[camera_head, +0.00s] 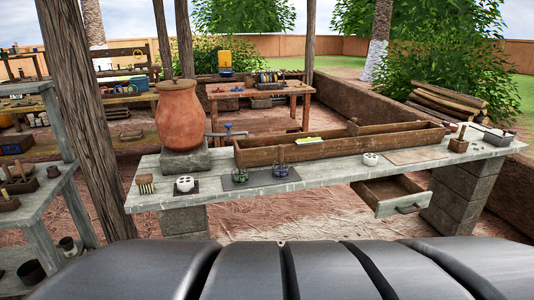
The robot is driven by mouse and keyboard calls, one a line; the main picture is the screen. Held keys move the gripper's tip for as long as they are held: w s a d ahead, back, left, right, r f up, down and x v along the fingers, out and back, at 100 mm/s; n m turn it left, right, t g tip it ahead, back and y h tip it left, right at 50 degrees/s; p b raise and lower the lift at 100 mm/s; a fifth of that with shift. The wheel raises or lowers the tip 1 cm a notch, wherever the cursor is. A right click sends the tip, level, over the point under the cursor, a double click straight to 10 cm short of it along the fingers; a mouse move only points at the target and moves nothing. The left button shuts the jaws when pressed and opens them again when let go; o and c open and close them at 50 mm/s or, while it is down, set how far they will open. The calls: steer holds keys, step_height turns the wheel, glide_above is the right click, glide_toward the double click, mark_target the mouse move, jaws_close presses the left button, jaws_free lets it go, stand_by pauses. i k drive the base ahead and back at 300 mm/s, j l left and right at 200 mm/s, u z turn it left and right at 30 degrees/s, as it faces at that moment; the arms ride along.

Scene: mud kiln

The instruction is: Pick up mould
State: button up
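I cannot tell for sure which thing is the mould. On the grey bench (330,177) in front of me, a white round piece with holes (185,184) sits on a dark mat at the left. A similar, smaller white piece (370,159) sits right of the middle. A long wooden trough (300,151) lies along the back of the bench. A flat wooden board (414,156) lies further right. My gripper is not in view; only a dark ribbed part of my own body shows along the bottom.
A large clay jar (180,115) stands on a block at the bench's left, near a brush (146,184). Two small glass holders (240,173) stand on a dark mat. An open drawer (391,194) juts out below. A wooden post (87,115) and shelves (40,190) stand left.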

mark_target(185, 185)
steer(key=u, duration=0.85)
steer(key=i+j, duration=0.1)
